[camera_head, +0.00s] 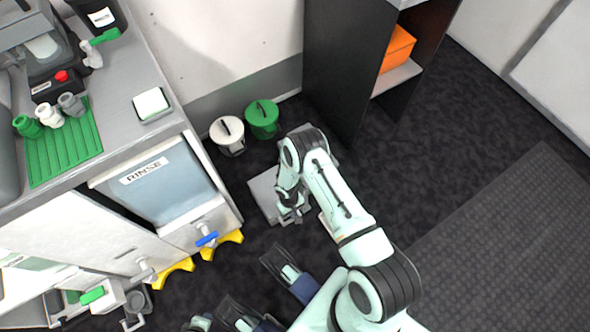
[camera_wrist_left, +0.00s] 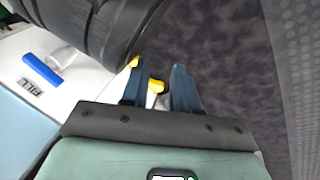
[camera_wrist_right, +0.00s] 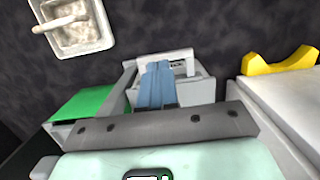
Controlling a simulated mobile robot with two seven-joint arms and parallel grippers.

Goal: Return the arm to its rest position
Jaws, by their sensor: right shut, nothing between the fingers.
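My right arm reaches up from the lower right in the head view and bends down. Its gripper (camera_head: 291,212) hangs low over a grey plate (camera_head: 263,190) on the dark floor. In the right wrist view, the right gripper's blue fingers (camera_wrist_right: 157,85) are together with nothing between them, in front of a grey-white boxy fixture (camera_wrist_right: 197,88). In the left wrist view, my left gripper (camera_wrist_left: 158,88) has its blue fingers apart, with nothing held between them. I cannot tell the left gripper clearly in the head view.
A cabinet with a RINSE tank (camera_head: 162,183), blue valve (camera_head: 206,239) and yellow feet (camera_head: 222,245) stands left. White (camera_head: 227,135) and green (camera_head: 262,118) lidded buckets stand by the wall. A black shelf holds an orange box (camera_head: 397,48). Floor at right is clear.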

